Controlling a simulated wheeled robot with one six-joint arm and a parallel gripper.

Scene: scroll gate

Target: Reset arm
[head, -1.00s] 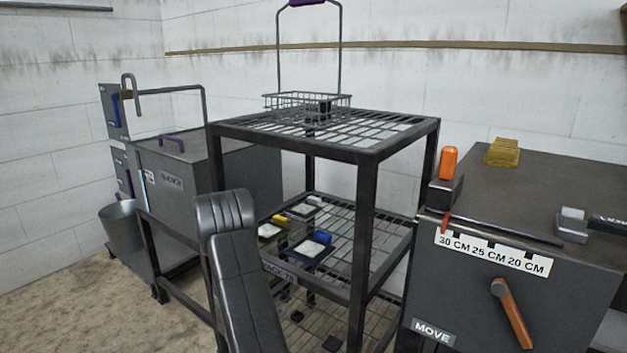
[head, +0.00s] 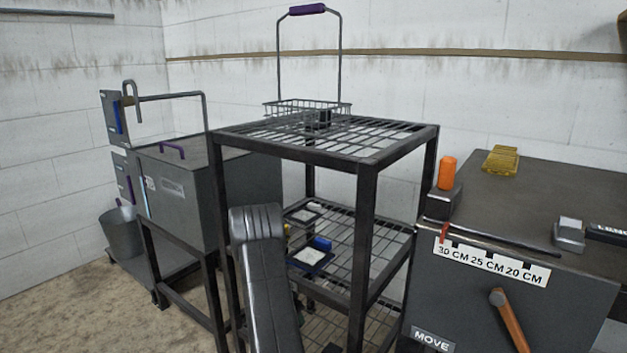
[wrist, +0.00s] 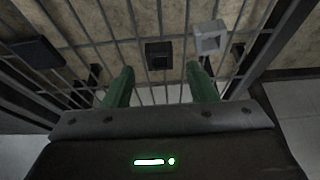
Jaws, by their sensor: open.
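My gripper (wrist: 160,82) shows in the wrist view with its two green fingers spread apart and nothing between them. It points at a wire-grid rack shelf (wrist: 115,30), with the floor showing through the bars. A small dark block (wrist: 158,55) lies beyond the fingertips, and a pale grey square piece (wrist: 208,38) is beyond the right finger. In the head view my arm (head: 265,280) stands in front of the rack (head: 366,230); the gripper itself is not visible there.
A wire basket (head: 307,107) with a tall handle sits on the rack top. A grey box machine (head: 180,195) and a bucket (head: 122,232) stand left. A dark cabinet (head: 470,300) with a crank (head: 510,322) stands right. Trays, one of them blue-edged (head: 311,257), lie on the middle shelf.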

